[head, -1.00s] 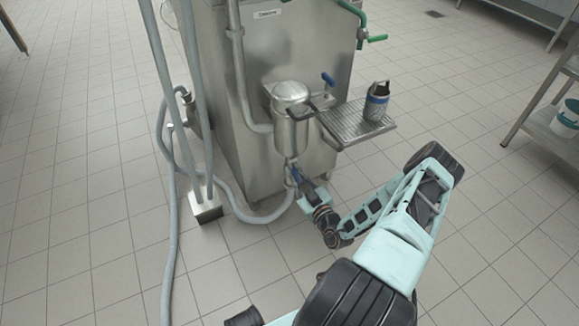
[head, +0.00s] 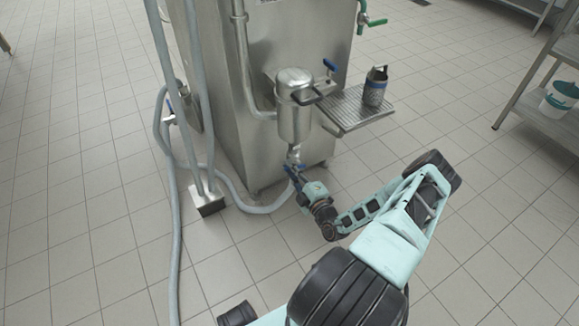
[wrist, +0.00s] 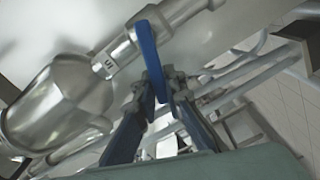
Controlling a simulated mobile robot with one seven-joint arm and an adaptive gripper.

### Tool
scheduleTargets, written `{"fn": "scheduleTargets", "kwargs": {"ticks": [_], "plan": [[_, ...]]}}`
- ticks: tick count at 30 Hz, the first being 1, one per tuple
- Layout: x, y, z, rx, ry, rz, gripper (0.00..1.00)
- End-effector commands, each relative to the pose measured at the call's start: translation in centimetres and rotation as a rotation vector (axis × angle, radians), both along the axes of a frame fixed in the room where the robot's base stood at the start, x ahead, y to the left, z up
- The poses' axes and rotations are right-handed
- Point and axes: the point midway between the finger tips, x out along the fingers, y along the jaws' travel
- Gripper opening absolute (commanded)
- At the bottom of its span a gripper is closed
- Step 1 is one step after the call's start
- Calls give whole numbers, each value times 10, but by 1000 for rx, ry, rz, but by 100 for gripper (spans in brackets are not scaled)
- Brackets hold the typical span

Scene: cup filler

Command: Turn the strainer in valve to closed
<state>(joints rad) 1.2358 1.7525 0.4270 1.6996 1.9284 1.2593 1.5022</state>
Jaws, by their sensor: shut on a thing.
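The strainer (head: 294,112) is a shiny metal canister with a lid, mounted on the front of the steel machine. A narrow metal outlet with a valve (head: 294,154) hangs below it. In the wrist view, the valve's blue lever handle (wrist: 148,58) rises from the metal pipe (wrist: 180,18), and its lower end sits between my fingers. My gripper (head: 292,173) is just under the valve; in the wrist view my gripper (wrist: 160,88) is shut on the blue handle. The strainer body (wrist: 58,100) fills the left of the wrist view. The exact handle angle is hard to read in the head view.
The steel machine (head: 215,90) stands behind, with a drip tray (head: 345,116) holding a dark cup (head: 375,87). Another blue handle (head: 330,65) and a green handle (head: 376,22) are higher up. Grey hoses (head: 172,200) run at left. The tiled floor at right is largely clear.

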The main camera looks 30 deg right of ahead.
Motion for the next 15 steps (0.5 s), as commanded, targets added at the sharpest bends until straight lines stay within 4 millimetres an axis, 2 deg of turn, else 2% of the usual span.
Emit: {"fn": "scheduleTargets", "kwargs": {"ticks": [6, 15], "plan": [[0, -1, -10, -174, -5, -2, 0], [0, -1, -17, -325, -9, -3, 0]]}}
